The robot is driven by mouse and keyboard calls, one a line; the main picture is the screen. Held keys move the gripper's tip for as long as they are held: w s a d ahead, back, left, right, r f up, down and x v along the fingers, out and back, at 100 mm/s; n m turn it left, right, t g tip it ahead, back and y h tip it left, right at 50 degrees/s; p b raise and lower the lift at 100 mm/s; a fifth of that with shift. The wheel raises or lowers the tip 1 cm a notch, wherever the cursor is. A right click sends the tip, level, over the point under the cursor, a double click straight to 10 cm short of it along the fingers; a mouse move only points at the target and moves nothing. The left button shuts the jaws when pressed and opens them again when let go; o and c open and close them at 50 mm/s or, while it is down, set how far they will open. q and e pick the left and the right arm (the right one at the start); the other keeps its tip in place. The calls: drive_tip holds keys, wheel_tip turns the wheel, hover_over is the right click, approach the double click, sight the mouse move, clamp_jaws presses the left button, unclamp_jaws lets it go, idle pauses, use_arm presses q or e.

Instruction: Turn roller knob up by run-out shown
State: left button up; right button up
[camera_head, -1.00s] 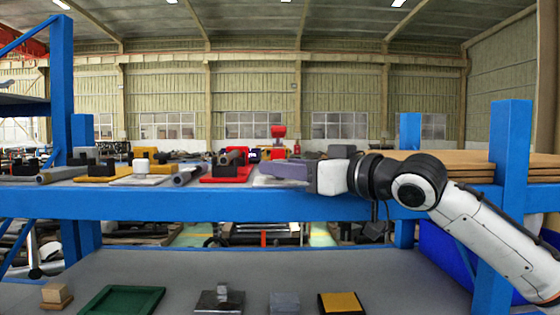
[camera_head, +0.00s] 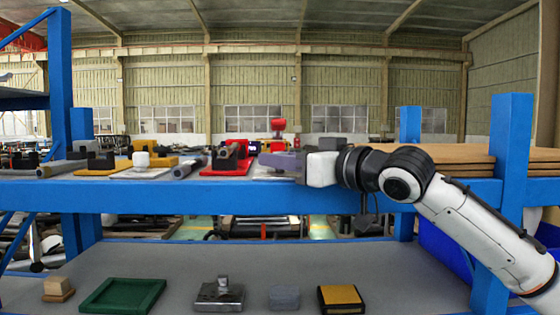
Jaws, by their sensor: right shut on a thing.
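My right gripper (camera_head: 270,160) reaches in from the right over the blue-framed upper shelf. Its purple-grey fingers point left and are shut. What they hold is hidden behind them; I take it to be the roller knob. My left gripper is out of view.
Other stands (camera_head: 98,170) and rods line the upper shelf to the left. Brown boards (camera_head: 440,158) are stacked at right, beside a blue post (camera_head: 510,140). The lower shelf holds a green tray (camera_head: 122,306), a metal block (camera_head: 220,294), a grey block (camera_head: 284,297) and a yellow-topped box (camera_head: 341,295).

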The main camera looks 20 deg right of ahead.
drive_tip(key=m+h+b, duration=0.1)
drive_tip(key=h, duration=0.1)
drive_tip(key=m+t+h, duration=0.1)
drive_tip(key=h, duration=0.1)
drive_tip(key=shift+a+f+m+t+b, duration=0.1)
drive_tip(key=shift+a+m+t+b, duration=0.05)
drive_tip(key=shift+m+t+b, duration=0.2)
drive_tip(key=shift+m+h+b, duration=0.15)
drive_tip(key=shift+m+h, duration=1.05)
drive_tip(key=shift+h, duration=0.65)
drive_tip(key=shift+m+h+b, duration=0.15)
drive_tip(key=shift+m+h, duration=1)
drive_tip(key=shift+h, duration=0.7)
drive_tip(key=o, duration=1)
drive_tip(key=shift+d, duration=0.2)
drive_tip(key=shift+o, duration=0.2)
